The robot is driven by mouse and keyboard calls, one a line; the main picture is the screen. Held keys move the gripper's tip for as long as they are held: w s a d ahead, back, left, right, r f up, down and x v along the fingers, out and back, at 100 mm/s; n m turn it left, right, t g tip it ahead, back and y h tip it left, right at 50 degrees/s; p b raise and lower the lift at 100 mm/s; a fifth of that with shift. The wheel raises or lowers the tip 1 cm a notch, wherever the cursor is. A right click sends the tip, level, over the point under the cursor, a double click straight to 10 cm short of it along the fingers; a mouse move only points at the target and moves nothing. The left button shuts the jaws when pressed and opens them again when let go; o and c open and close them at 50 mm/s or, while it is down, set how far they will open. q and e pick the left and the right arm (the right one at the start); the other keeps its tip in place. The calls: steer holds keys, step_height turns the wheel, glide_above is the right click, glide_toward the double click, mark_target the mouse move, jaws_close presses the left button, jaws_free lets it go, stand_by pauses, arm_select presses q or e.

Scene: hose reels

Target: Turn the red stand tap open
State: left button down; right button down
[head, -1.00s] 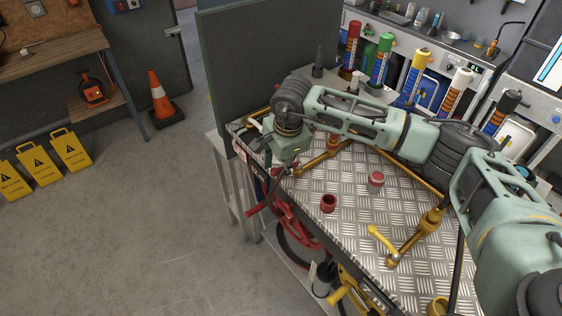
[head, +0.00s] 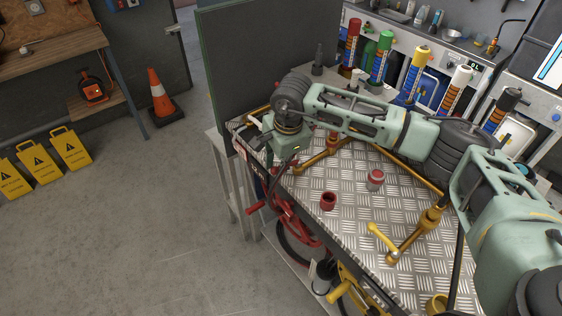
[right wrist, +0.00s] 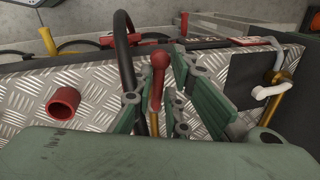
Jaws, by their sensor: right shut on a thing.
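The red tap lever (right wrist: 157,82) has a round ball end and stands between the fingers of my right gripper (right wrist: 157,110) in the right wrist view. The fingers are closed around the lever below its ball. In the head view my right gripper (head: 276,164) is at the far left part of the bench, and my own wrist hides most of the lever and its tap. Brass pipework (head: 318,160) shows just right of the gripper. My left gripper is not in view.
The bench top (head: 350,220) is metal tread plate. A red coupling (head: 328,201) and a red-and-grey fitting (head: 376,180) stand on it. A yellow-levered tap (head: 384,240) is nearer. A white lever (right wrist: 267,92) is right of the gripper. A dark panel (head: 250,65) rises behind.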

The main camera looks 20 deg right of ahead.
steer(key=n+b, duration=0.2)
steer(key=b, duration=0.1)
steer(key=shift+s+d+b, duration=0.15)
steer(key=shift+s+b, duration=0.15)
steer(key=shift+s, duration=0.1)
steer(key=c, duration=1.8)
jaws_free()
steer(key=shift+s, duration=0.15)
steer(key=shift+c, duration=0.2)
step_height(320, 180, up, 12)
steer(key=s+d, duration=0.1)
steer(key=s, duration=0.1)
